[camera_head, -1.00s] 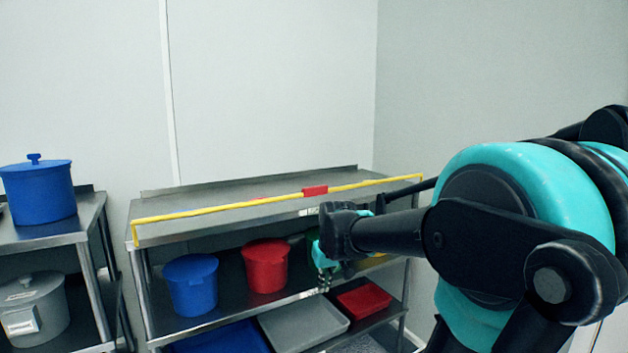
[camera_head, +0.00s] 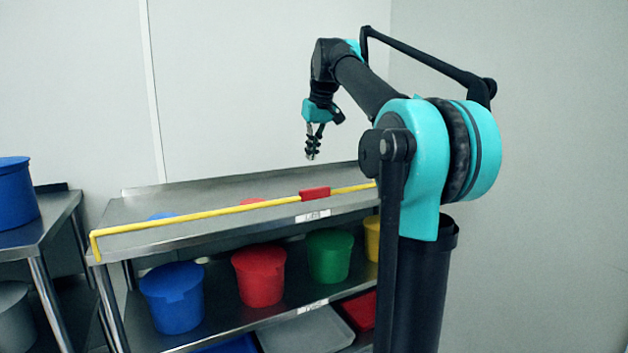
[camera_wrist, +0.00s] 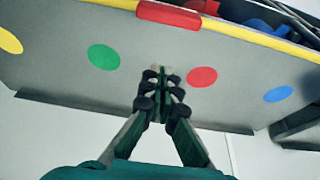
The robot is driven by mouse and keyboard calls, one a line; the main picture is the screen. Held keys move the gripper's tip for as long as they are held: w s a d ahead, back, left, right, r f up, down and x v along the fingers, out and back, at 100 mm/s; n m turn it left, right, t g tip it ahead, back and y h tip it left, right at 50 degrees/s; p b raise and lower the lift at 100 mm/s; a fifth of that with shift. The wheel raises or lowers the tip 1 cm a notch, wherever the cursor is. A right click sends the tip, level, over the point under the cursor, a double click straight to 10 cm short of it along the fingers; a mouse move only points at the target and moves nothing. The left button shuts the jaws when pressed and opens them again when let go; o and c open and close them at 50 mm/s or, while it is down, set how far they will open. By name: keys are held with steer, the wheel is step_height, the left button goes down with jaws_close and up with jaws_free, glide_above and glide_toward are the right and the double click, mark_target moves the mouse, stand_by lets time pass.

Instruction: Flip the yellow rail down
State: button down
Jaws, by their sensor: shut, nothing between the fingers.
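The yellow rail (camera_head: 240,209) stands raised along the front edge of the steel shelf's top, with a red block (camera_head: 314,193) on it right of its middle. In the wrist view the rail (camera_wrist: 250,37) runs across the top, with the red block (camera_wrist: 168,14) near the middle. My gripper (camera_head: 312,156) is shut and empty, pointing down above the back part of the top. The wrist view shows its fingertips (camera_wrist: 160,72) together over the bare top, apart from the rail. My arm hides the rail's right end in the head view.
The steel top (camera_head: 180,200) carries coloured round spots, such as a green one (camera_wrist: 104,57). Below stand a blue bucket (camera_head: 172,297), a red bucket (camera_head: 259,276), a green bucket (camera_head: 330,256) and a yellow bucket (camera_head: 372,238). Another shelf with a blue pot (camera_head: 18,198) is at left.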

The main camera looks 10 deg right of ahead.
steer(key=shift+w+r, duration=0.15)
steer(key=shift+r, duration=0.05)
steer(key=f, duration=0.9)
steer(key=shift+w+f, duration=0.2)
steer(key=shift+f, duration=0.05)
steer(key=shift+s+d, duration=0.1)
steer(key=shift+s, duration=0.5)
steer(key=shift+s, duration=0.1)
